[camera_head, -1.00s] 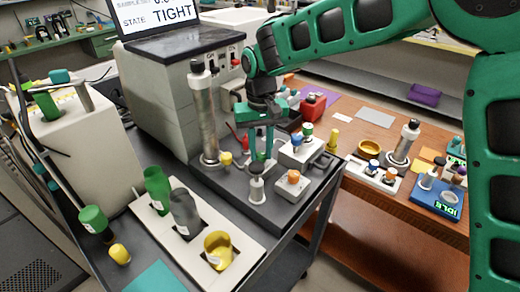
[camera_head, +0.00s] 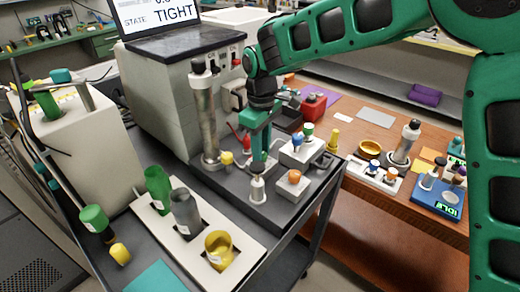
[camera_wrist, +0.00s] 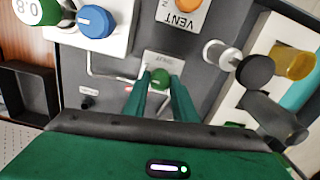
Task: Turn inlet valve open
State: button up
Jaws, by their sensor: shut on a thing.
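The inlet valve shows in the wrist view as a small green knob (camera_wrist: 160,77) on a light plate with small lettering too small to read. My gripper (camera_wrist: 161,88) is shut on this knob, with one green finger on each side of it. In the head view my gripper (camera_head: 258,162) points down at the dark grey base on the cart, and its fingers hide the knob.
An orange vent knob (camera_head: 294,176) stands close on the right and a white-and-grey fitting (camera_head: 257,188) just in front. Blue (camera_head: 297,139) and green (camera_head: 308,130) knobs sit behind. A metal column (camera_head: 204,115) rises left. The laptop screen (camera_head: 148,14) reads "STATE TIGHT".

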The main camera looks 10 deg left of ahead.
aim_at(264, 152)
jog(key=shift+w+d, duration=0.35)
jog(key=shift+d, duration=0.05)
jog(key=o, duration=1)
jog(key=shift+o, duration=0.2)
jog(key=shift+s+a, duration=0.1)
jog(key=shift+s, duration=0.05)
jog(key=shift+a+r, duration=0.1)
jog(key=shift+r, duration=0.05)
notch_tip(264, 152, up, 11)
jog(key=shift+f, duration=0.2)
